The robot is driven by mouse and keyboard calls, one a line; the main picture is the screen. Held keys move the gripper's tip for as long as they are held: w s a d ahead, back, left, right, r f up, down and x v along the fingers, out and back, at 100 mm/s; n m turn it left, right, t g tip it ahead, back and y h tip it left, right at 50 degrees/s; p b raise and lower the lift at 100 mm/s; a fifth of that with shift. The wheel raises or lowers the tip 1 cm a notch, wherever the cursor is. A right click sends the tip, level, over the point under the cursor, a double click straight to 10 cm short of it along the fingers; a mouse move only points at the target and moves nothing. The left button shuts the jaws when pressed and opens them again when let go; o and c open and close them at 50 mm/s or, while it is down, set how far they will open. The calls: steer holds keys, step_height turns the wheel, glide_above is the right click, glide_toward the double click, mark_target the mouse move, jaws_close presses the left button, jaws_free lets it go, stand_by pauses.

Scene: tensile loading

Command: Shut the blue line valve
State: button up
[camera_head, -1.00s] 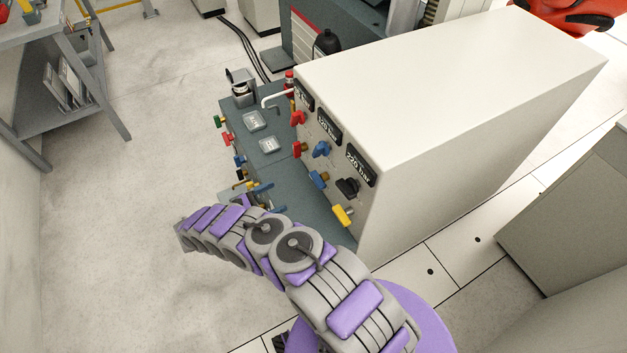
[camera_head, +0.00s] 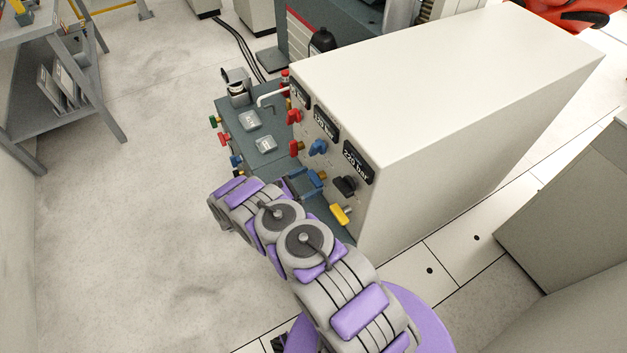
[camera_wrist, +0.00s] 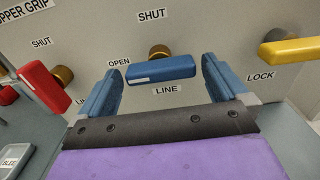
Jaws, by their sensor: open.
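The blue line valve has a flat bar handle (camera_wrist: 160,70) on a brass stem. In the wrist view it lies nearly level, with its end toward the OPEN label on the left; SHUT is printed above and LINE below. My gripper (camera_wrist: 162,68) is open, with one blue finger to each side of the handle. Small gaps show at both handle ends; I cannot tell whether the fingertips reach as deep as the handle. In the head view my gripper (camera_head: 303,183) is at the panel's lower row and mostly covers this valve.
A red handle (camera_wrist: 42,86) is left of the gripper and a yellow LOCK handle (camera_wrist: 292,50) is right. The panel's upper row has another blue handle (camera_head: 318,147) and a black one (camera_head: 344,186). A grey bench (camera_head: 232,122) with small plates lies left of the panel.

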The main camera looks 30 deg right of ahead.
steer(key=shift+w+d+r, duration=0.1)
steer(key=shift+d, duration=1.2)
steer(key=c, duration=0.8)
